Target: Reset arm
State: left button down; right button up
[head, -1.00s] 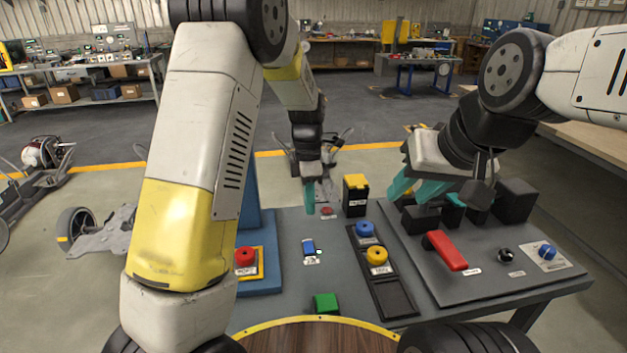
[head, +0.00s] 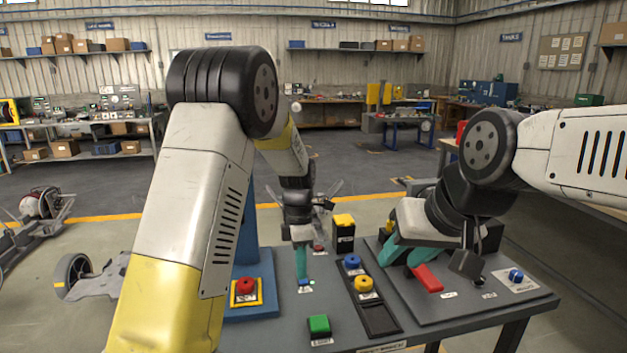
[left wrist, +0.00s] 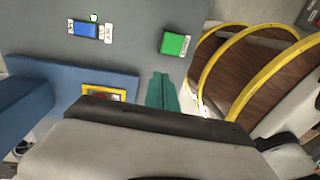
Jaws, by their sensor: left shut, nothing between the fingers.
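My left gripper (head: 302,278) hangs over the console (head: 280,325), its teal fingers shut and empty. The left wrist view shows the shut fingers (left wrist: 163,90), with the blue switch (left wrist: 84,29) and green button (left wrist: 174,44) ahead. My right gripper (head: 405,258) is at the right panel, its teal fingers spread apart, close to the red lever (head: 428,279). I cannot tell whether they touch it.
A red button (head: 245,287) sits on the blue stand at left. Blue (head: 352,262) and yellow (head: 364,284) buttons share a dark strip mid-console. A green button (head: 319,324) is at the near edge. A black box with yellow top (head: 344,221) stands behind. A blue knob (head: 516,275) is at right.

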pick_arm(q)
jog(key=s+a+r+m+t+h, duration=0.1)
jog(key=s+a+r+m+t, duration=0.15)
jog(key=s+r+m, duration=0.35)
jog(key=s+a+r+m+t+h, duration=0.1)
jog(key=s+a+r+m, duration=0.25)
jog(key=r, duration=0.45)
jog(key=s+a+r+m+t, duration=0.2)
jog(key=s+m, duration=0.3)
jog(key=s, duration=0.1)
jog(key=s+a+r+m+t, duration=0.2)
jog(key=s+a+r+m, duration=0.1)
jog(key=s+m, duration=0.3)
jog(key=shift+s, duration=0.15)
